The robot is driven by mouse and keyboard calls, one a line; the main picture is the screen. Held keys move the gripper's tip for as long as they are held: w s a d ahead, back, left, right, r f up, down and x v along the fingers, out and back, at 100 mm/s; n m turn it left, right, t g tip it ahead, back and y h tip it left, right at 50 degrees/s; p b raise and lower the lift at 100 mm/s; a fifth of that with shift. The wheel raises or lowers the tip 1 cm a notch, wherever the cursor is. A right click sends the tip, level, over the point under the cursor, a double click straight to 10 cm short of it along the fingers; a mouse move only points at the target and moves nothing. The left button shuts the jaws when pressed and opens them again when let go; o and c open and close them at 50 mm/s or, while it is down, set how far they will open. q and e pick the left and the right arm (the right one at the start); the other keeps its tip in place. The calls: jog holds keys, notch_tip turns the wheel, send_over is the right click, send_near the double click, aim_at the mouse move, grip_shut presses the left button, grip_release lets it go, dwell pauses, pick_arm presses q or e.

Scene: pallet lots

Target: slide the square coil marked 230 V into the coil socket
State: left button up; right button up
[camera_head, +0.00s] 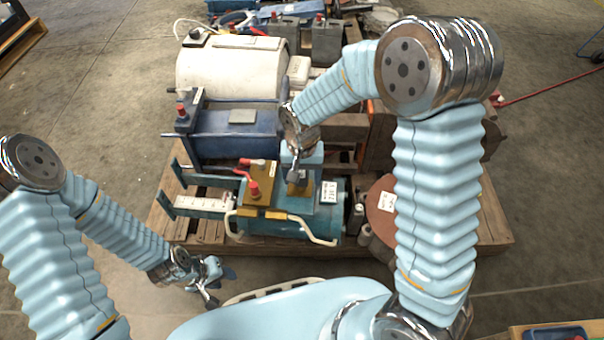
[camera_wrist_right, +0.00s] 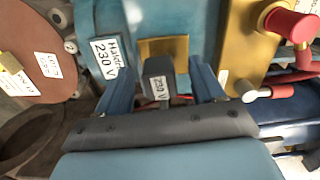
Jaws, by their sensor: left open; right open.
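The square coil is a small dark block marked 230 V (camera_wrist_right: 156,80). In the right wrist view it sits between the two blue fingers of my right gripper (camera_wrist_right: 166,84), which are open and apart on either side of it. Its far end meets a brass-coloured plate (camera_wrist_right: 163,47) on a blue housing, apparently at the coil socket; how deep it sits cannot be told. A white "230 V" label (camera_wrist_right: 106,60) is beside it on the housing. In the head view my right gripper (camera_head: 296,176) is over the blue valve unit, mostly hiding the coil. My left gripper (camera_head: 210,287) is open and empty at the lower left.
A brass block (camera_head: 262,192) with red-capped fittings stands close beside the right gripper. A brown disc (camera_head: 381,208) is on its other side. A blue cylinder (camera_head: 240,134) and a white motor (camera_head: 231,68) lie behind on the wooden pallet (camera_head: 483,232).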

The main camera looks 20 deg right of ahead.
jog(key=shift+r, duration=0.2)
notch_tip(320, 180, up, 13)
jog(key=p, duration=0.2)
jog(key=shift+r+p, duration=0.2)
jog(key=shift+p, duration=0.2)
dwell(0.7)
